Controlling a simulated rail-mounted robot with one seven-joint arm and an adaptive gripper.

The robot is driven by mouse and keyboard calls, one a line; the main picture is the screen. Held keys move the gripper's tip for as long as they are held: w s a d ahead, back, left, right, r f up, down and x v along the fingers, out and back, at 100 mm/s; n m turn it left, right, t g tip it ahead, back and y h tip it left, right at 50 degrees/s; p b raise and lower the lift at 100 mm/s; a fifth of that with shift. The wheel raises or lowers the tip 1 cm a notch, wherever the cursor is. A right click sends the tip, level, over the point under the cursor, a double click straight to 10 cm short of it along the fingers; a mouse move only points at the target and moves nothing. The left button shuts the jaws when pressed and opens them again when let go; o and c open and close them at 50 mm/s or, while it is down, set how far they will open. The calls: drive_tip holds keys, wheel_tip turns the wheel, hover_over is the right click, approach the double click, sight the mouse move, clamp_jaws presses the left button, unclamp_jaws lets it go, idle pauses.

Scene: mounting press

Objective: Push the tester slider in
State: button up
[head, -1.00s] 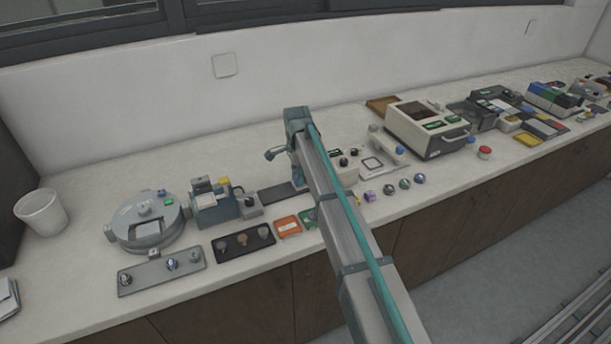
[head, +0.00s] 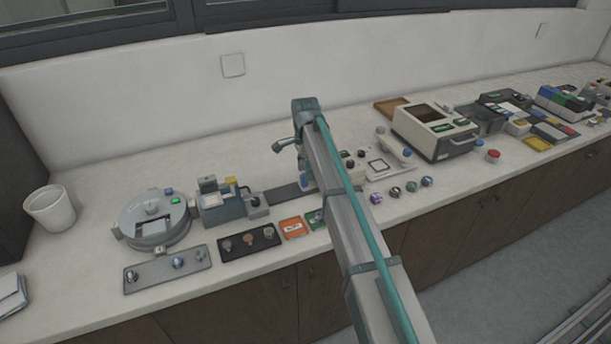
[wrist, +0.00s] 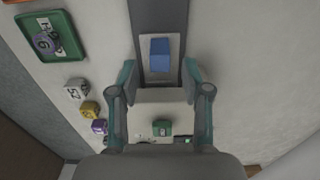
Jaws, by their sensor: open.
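In the wrist view a blue block (wrist: 160,54) sits on a pale plate on a dark rail (wrist: 158,14); I take it for the tester slider's handle. My gripper (wrist: 160,72) is open, its two teal fingers apart on either side of the rail. The block lies between and slightly beyond the fingertips, with no clear contact. A pale housing edge (wrist: 160,96) lies across the rail's near end. In the head view the dark rail (head: 284,194) runs left of my arm, which hides most of my gripper and part of the pale device.
A blue-grey device (head: 222,208) stands at the rail's left end, with a round grey machine (head: 155,221) farther left. A green tray (wrist: 52,36) and several small coloured pieces lie beside the rail. A beige box device (head: 432,130) stands to the right. The bench behind the rail is clear.

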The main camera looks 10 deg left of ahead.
wheel_tip(320, 180, up, 9)
idle(0.3)
